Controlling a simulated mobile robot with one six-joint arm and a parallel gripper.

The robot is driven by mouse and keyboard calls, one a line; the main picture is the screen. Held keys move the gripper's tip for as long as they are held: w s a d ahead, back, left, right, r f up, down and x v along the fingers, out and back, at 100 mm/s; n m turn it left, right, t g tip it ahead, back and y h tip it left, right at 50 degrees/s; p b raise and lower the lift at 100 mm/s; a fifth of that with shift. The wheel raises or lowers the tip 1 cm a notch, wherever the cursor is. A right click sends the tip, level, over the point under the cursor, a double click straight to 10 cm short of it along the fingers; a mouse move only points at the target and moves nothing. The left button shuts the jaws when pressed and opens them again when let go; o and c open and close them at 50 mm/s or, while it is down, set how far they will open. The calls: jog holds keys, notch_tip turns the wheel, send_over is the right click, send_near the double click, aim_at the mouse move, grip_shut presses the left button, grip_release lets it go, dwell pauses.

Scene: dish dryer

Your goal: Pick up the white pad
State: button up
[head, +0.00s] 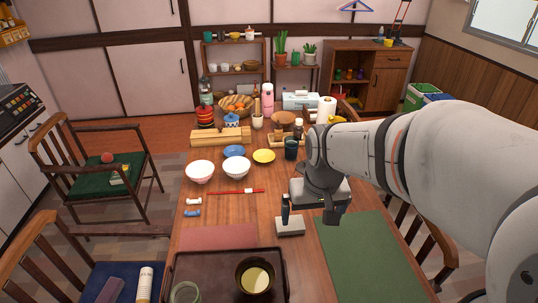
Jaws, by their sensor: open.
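The white pad (290,228) is a small pale, flat block with a greyish side. It lies on the wooden table near the centre, between the reddish mat and the green mat. My gripper (309,217) comes in from the right and points down just behind and to the right of the pad. Its dark fingers are apart. The left finger overlaps the pad's back edge in the picture; I cannot tell whether it touches. Nothing shows between the fingers. The pad's back edge is partly hidden by the gripper.
A dark tray (177,293) with a bowl (256,278) stands in front. The reddish mat (217,237) lies left, the green mat (368,255) right. Bare table shows left of the pad.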

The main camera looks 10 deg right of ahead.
jog(key=w+f+g, duration=0.1)
jog(key=w+f, duration=0.7)
jog(key=w, duration=0.3)
send_over(291, 225)
jog(key=shift+g, duration=0.4)
jog(key=f, duration=1.1)
jog(key=shift+a+f, duration=0.2)
jog(key=shift+f, duration=0.05)
jog(key=shift+w+d+f, duration=0.1)
jog(key=shift+d+f, duration=0.05)
jog(key=shift+f, duration=3.85)
jog(key=shift+c, duration=0.6)
jog(key=c, duration=0.7)
jog(key=shift+r, duration=0.15)
